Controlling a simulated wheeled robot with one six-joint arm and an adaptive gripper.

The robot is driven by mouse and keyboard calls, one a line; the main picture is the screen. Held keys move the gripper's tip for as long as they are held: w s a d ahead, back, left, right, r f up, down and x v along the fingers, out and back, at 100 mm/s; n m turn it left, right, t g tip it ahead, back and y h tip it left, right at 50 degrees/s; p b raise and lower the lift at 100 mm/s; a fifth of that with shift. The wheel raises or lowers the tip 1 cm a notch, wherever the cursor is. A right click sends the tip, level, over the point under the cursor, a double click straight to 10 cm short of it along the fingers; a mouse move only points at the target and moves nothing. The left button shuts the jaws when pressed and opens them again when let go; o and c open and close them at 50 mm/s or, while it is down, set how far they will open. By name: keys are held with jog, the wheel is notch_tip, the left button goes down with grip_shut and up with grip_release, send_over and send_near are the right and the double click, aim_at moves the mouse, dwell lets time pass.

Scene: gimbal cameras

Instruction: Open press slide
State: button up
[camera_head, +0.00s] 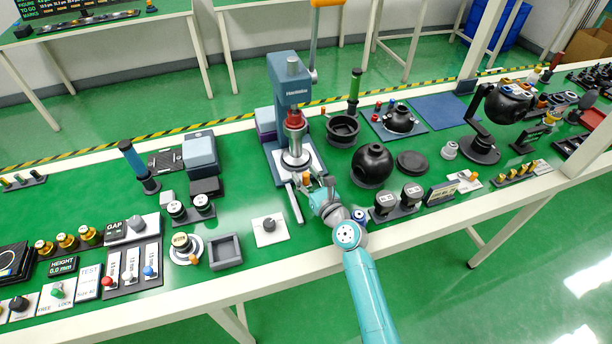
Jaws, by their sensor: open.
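The press (289,82) is a blue-grey column with an orange-tipped lever at its upper right and a red and silver ram (295,120) below its head. A light-coloured slide (311,158) with a round seat lies under the ram. A narrow grey rail (293,204) sticks out from the press base toward the table's front edge. My gripper (314,181) is at the front of the slide, just right of the rail. It is open. Its fingers are small and overlap the slide's front end, so I cannot tell whether they touch it or go around a handle.
A black sphere (372,165) and a black ring-shaped bowl (342,129) stand close to the right of the press. Two black cylinders on a stand (411,194) sit right of my arm. A knob on a white plate (269,229) lies left of the rail. Green table surface is free between them.

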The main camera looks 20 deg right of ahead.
grip_shut()
jog(key=s, duration=1.4)
jog(key=shift+s+f, duration=0.1)
jog(key=shift+s, duration=0.05)
grip_release()
jog(key=shift+s, duration=0.1)
jog(key=s, duration=0.3)
jog(key=s+d, duration=0.1)
jog(key=s, duration=0.3)
jog(key=s+d, duration=0.1)
jog(key=s, duration=0.2)
jog(key=shift+s, duration=0.25)
jog(key=shift+s+d, duration=0.15)
jog(key=shift+s, duration=0.45)
